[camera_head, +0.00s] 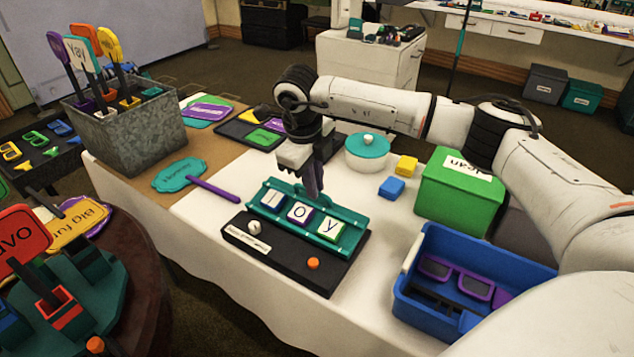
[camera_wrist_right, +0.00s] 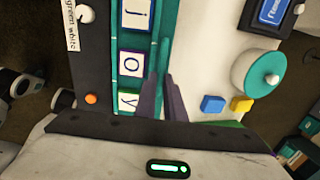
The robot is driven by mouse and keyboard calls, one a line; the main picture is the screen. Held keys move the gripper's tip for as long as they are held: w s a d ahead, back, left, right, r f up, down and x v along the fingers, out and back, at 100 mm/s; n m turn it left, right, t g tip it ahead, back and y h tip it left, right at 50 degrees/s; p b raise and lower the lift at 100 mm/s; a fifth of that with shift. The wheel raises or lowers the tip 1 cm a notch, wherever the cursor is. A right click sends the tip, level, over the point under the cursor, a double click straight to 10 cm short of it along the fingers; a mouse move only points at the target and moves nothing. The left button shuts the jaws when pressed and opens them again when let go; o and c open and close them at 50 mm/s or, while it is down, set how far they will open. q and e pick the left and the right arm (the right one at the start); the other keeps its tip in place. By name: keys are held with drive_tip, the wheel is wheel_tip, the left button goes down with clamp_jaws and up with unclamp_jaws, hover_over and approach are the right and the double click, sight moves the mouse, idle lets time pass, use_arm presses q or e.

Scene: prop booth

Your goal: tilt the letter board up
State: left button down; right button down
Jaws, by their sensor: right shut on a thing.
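The letter board (camera_head: 349,240) is a teal rack with tiles reading "j o y", set on a black base (camera_head: 322,277) on the white table. The base has a label, a white knob (camera_head: 254,227) and an orange knob (camera_head: 313,263). The teal board also shows in the wrist view (camera_wrist_right: 133,43). My right gripper (camera_head: 316,192) points down and is shut on the board's far edge, near its middle. In the wrist view the dark fingers (camera_wrist_right: 164,98) straddle that edge beside the tiles. The board's exact tilt is hard to tell. My left gripper is out of view.
A teal-lidded pot (camera_head: 367,157), a blue block (camera_head: 391,187) and a yellow block (camera_head: 406,165) stand behind the board. A green box (camera_head: 455,203) and a blue bin (camera_head: 417,303) are to the right. A teal paddle sign (camera_head: 180,173) lies left.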

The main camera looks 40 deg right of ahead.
drive_tip(key=shift+s+a, duration=0.25)
drive_tip(key=shift+a, duration=0.35)
drive_tip(key=shift+s+a, duration=0.25)
drive_tip(key=shift+a, duration=0.3)
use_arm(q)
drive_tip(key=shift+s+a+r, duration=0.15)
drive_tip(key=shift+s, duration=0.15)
use_arm(e)
drive_tip(key=shift+s+a+r, duration=0.2)
drive_tip(key=shift+s+a, duration=0.1)
drive_tip(key=shift+a, duration=0.4)
drive_tip(key=c, duration=1.8)
unclamp_jaws()
drive_tip(key=shift+w, duration=0.1)
drive_tip(key=shift+c, duration=0.2)
drive_tip(key=shift+r, duration=0.1)
